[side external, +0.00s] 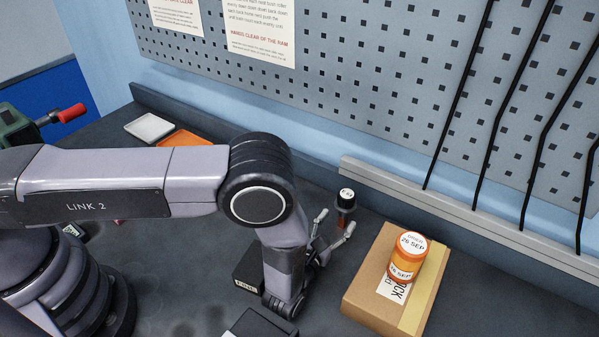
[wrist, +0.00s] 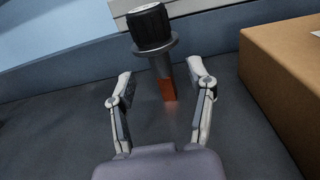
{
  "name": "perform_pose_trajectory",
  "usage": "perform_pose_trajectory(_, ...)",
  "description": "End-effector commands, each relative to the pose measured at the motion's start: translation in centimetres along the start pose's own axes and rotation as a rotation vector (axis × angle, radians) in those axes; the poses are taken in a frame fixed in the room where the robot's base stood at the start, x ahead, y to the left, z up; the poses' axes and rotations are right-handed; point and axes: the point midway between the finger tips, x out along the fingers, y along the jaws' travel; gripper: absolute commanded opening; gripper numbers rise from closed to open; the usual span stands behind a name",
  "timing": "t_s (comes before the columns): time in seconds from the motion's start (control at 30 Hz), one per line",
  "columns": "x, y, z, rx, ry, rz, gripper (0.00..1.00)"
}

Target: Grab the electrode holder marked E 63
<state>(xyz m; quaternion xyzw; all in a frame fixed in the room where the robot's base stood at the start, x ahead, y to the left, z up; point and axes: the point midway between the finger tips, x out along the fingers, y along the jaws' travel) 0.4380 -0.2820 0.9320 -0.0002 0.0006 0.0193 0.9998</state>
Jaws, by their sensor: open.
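One electrode holder (side external: 346,200) stands upright on the bench, with a black knob, a grey collar and a copper-coloured lower end. The white label on its top seems to begin with E, but is too small to read surely. In the wrist view the holder (wrist: 155,45) stands just ahead of my gripper, centred between the fingers. My gripper (wrist: 160,88) is open and empty, its two fingers apart on either side of the copper end. In the side view my gripper (side external: 335,225) is low beside the holder. I cannot tell whether a finger touches it.
A cardboard box (side external: 365,290) with an orange labelled jar (side external: 407,258) on it stands to the right, close to my gripper. Black blocks (side external: 247,268) lie near my wrist. A white tray (side external: 149,128) and an orange tray (side external: 185,139) lie at the back left. A ledge runs behind the holder.

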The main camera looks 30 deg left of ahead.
Motion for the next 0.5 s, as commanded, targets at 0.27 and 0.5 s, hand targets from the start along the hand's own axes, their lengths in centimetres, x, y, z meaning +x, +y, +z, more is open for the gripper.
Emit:
perform_pose_trajectory(0.27, 3.8, 0.1, 0.1, 0.000, -0.002, 0.002, 0.54)
perform_pose_trajectory(0.5, 4.0, 0.0, 0.1, 0.001, -0.001, 0.000, 0.54)
